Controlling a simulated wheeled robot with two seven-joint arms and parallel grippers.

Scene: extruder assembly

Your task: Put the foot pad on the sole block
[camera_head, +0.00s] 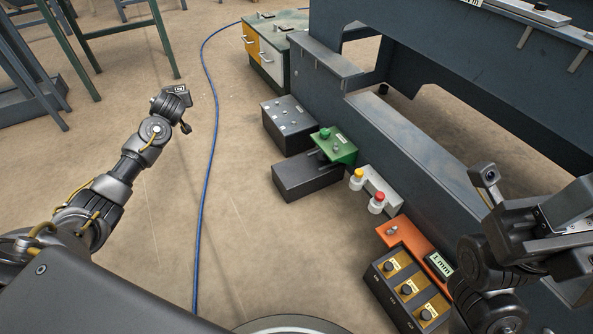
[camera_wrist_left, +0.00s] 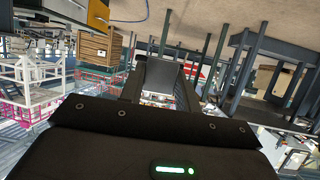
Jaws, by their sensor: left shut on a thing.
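My left gripper (camera_head: 170,100) is out over the bare floor at the left of the head view, shut on a small grey piece. In the left wrist view this piece, a flat grey plate (camera_wrist_left: 161,75), sits between the two dark fingers; it may be the foot pad. I cannot tell for sure which part is the sole block. A dark block (camera_head: 308,180) lies beside the machine, and a grey block with several studs (camera_head: 288,122) stands behind it. Both are well to the right of my left gripper. My right arm is at the right edge; its fingertips cannot be made out.
A green bracket (camera_head: 337,148), red and yellow buttons (camera_head: 377,197), an orange plate (camera_head: 414,243) and a knob panel (camera_head: 409,290) line the dark machine (camera_head: 420,150). A blue cable (camera_head: 203,170) crosses the floor. A cabinet (camera_head: 268,50) stands behind.

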